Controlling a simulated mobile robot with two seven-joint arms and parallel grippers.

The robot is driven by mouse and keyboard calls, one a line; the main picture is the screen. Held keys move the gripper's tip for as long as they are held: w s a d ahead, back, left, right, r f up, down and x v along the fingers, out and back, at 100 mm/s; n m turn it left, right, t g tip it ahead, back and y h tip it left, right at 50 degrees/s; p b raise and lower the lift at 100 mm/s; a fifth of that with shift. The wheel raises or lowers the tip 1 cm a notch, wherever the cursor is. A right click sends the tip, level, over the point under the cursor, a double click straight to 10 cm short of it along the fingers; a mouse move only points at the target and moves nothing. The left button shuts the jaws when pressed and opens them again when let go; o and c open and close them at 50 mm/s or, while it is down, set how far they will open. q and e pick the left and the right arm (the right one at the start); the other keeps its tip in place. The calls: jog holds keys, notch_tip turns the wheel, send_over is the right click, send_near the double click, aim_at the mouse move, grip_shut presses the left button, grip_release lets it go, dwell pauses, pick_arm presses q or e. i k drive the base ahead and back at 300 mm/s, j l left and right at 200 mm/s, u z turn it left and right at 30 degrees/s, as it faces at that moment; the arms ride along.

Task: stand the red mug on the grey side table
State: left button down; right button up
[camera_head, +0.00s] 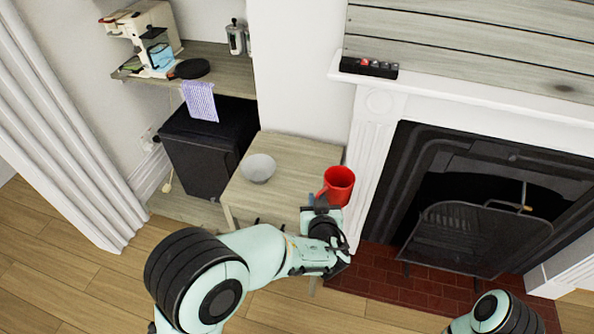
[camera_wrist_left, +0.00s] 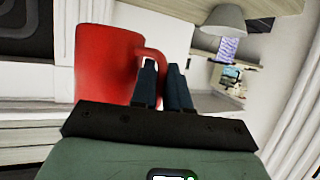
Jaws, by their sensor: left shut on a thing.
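The red mug (camera_head: 338,187) is upright at the right edge of the pale greyish side table (camera_head: 300,150) in the head view. My left gripper (camera_head: 321,203) is shut on its handle, on the near side. In the left wrist view, which is upside down, the red mug (camera_wrist_left: 103,68) is large at left, and the fingers (camera_wrist_left: 165,85) of my left gripper close on the handle. The table (camera_wrist_left: 185,7) shows along the top there. I cannot tell whether the mug's base touches it. My right gripper is out of view.
A grey bowl (camera_head: 258,168) stands on the table's left part; the tabletop between bowl and mug is clear. The white fireplace surround (camera_head: 375,150) is close on the right. A black cabinet (camera_head: 205,150) and a shelf (camera_head: 222,75) with a coffee machine (camera_head: 148,35) are behind left.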

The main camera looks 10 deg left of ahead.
aim_at(318, 163)
jog(key=i+l, duration=0.1)
jog(key=l, duration=0.2)
jog(key=i+l+u, duration=0.1)
jog(key=l, duration=0.2)
jog(key=i+l, duration=0.1)
jog(key=l, duration=0.2)
jog(key=i+l+u, duration=0.1)
jog(key=i+l, duration=0.2)
jog(key=i+j, duration=0.25)
